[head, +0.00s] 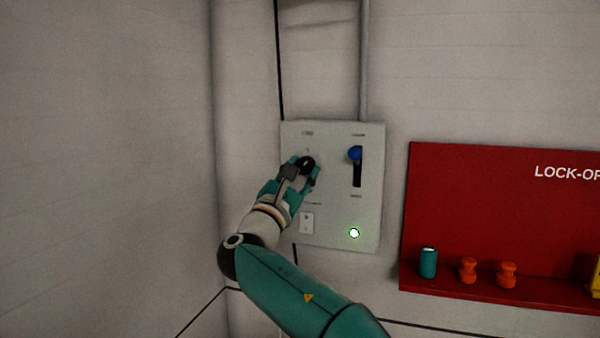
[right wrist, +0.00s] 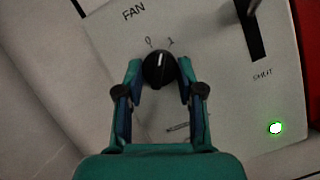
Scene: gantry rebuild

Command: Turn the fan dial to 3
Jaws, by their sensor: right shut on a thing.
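The fan dial (head: 307,164) is a round black knob on the upper left of a pale control panel (head: 333,225). In the right wrist view the dial (right wrist: 158,66) sits below the word FAN, with a light pointer line near its top. Marks that look like 0 and 1 show above it, and the pointer lies between them. Other marks are hidden or too small to read. My right gripper (head: 307,172) is shut on the dial, one finger on each side, as the right wrist view also shows (right wrist: 159,78). My left gripper is out of view.
Right of the dial is a slot with a blue lever knob (head: 355,153) at its top. A red lock-off board (head: 480,210) with small items stands right of the panel.

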